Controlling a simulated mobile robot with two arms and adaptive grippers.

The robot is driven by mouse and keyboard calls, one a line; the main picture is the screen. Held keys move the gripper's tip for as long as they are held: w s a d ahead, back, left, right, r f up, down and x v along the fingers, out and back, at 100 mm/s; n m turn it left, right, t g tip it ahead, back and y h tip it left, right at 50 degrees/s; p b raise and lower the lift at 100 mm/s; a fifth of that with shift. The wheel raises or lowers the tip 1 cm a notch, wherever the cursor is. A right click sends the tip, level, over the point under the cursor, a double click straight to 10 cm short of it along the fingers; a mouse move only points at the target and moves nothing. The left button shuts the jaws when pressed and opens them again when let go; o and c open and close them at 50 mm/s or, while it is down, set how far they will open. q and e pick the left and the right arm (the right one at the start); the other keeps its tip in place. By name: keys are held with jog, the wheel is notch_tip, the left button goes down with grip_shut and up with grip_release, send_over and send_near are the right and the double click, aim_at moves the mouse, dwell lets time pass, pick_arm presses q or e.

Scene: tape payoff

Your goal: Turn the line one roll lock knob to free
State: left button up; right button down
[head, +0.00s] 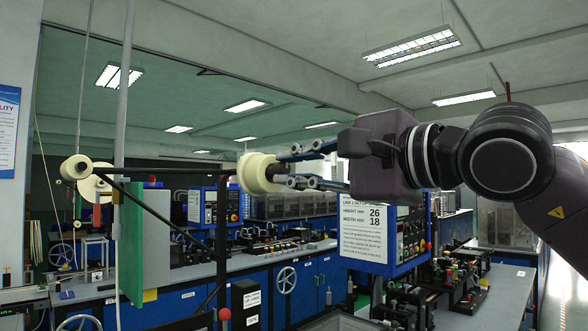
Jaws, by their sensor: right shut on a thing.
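My left gripper is not in view.
A line 1 setup card (364,232) reading height 26, width 18 hangs below my right arm, by a blue control panel (412,232). Another cream roll (76,168) is at the far left. A green panel (131,240) stands under the black arm. Blue benches (300,290) lie behind.

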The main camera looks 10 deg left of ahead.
dwell(0.4)
jog(key=c, duration=1.9)
grip_release()
jog(key=v, duration=1.2)
jog(key=shift+s, duration=0.1)
